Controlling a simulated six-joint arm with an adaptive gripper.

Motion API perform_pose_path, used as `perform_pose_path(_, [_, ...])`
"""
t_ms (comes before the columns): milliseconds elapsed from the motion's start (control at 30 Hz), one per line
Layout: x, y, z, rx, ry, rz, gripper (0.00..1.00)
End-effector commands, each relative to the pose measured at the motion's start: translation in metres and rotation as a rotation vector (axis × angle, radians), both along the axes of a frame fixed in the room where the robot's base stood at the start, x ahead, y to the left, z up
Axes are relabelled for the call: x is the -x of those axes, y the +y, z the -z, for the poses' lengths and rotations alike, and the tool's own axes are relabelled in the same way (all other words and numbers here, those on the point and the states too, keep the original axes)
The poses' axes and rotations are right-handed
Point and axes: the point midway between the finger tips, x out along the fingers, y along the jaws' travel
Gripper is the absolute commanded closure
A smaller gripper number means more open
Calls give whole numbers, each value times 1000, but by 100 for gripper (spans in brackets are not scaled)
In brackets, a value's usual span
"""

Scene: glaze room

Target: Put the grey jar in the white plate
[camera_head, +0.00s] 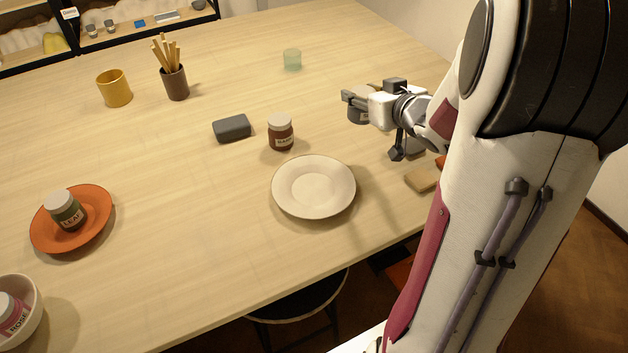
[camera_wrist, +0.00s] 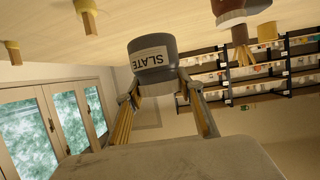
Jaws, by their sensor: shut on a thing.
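My gripper (camera_head: 373,125) is shut on the grey jar (camera_head: 358,116), at the right of the table, behind and to the right of the white plate. The jar appears to be held above the tabletop, partly hidden by the gripper in the head view. In the wrist view the jar (camera_wrist: 152,58) sits between both fingers, and its label reads SLATE. The white plate (camera_head: 315,211) lies near the front edge of the table. It is empty, and the jar is apart from it.
A brown jar with a pale lid (camera_head: 281,134) stands just behind the plate, beside a dark grey block (camera_head: 232,129). A tan block (camera_head: 422,179) lies right of the plate. An orange plate (camera_head: 47,237) holds a green jar (camera_head: 66,212) at the left.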

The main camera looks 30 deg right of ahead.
Motion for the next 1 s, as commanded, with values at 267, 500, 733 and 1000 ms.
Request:
perform_pose_path(267, [8,33,-5,1,-1,-160,91])
perform_pose_path(500, [24,79,-3,-1,0,-352,91])
perform_pose_path(733, [48,129,2,0,0,-551,91])
perform_pose_path(1000, [63,156,2,3,-1,-652,91])
